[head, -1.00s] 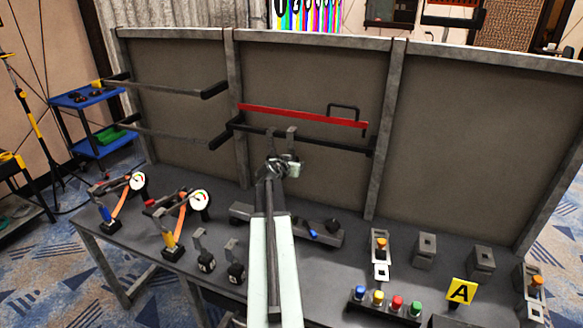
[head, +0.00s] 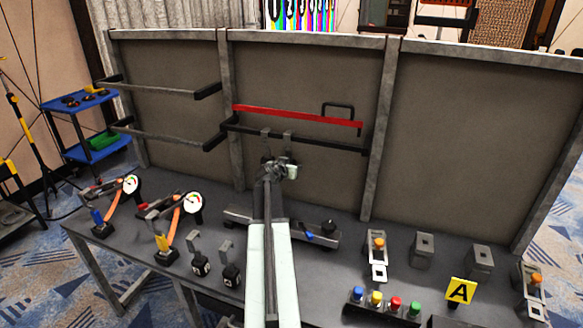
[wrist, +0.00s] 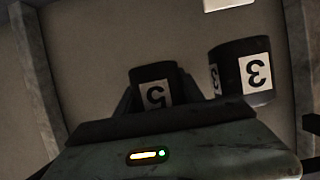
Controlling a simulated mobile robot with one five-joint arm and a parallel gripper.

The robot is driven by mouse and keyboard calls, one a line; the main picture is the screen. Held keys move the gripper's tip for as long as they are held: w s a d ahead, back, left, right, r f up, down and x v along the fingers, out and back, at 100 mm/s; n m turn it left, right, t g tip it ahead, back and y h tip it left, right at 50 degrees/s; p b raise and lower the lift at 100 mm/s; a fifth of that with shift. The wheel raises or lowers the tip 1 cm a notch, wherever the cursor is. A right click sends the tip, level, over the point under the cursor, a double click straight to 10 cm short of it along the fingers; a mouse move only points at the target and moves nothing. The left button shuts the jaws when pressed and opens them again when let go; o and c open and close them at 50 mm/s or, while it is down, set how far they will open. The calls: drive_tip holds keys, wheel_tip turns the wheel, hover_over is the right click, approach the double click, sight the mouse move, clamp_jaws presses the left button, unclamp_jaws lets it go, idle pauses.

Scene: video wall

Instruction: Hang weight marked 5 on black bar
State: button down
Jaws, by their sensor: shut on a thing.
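The black bar (head: 332,144) runs across the middle panel, below a red bar. My gripper (head: 272,170) is raised just below it, in front of the panel. In the wrist view the dark weight marked 5 (wrist: 153,88) shows upside down between my gripper's jaws (wrist: 155,100), which are shut on it. A dark weight marked 3 (wrist: 242,72) is right beside it, outside the jaws. In the head view two grey hooks (head: 288,138) rise from behind my gripper to the bar. Whether the 5's hook rests on the bar or is only in front of it, I cannot tell.
The red bar (head: 300,114) with a black handle is just above. Two more hooked weights (head: 230,268) stand on the grey table. Gauges (head: 188,205), coloured buttons (head: 377,298) and a yellow A sign (head: 461,291) are also on it. The right panel is clear.

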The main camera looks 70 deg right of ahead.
drive_tip(key=c, duration=0.6)
unclamp_jaws()
drive_tip(key=shift+c, duration=0.2)
drive_tip(key=p+v, duration=0.3)
drive_tip(key=v, duration=0.4)
drive_tip(key=shift+a, duration=0.4)
drive_tip(key=shift+r, duration=0.15)
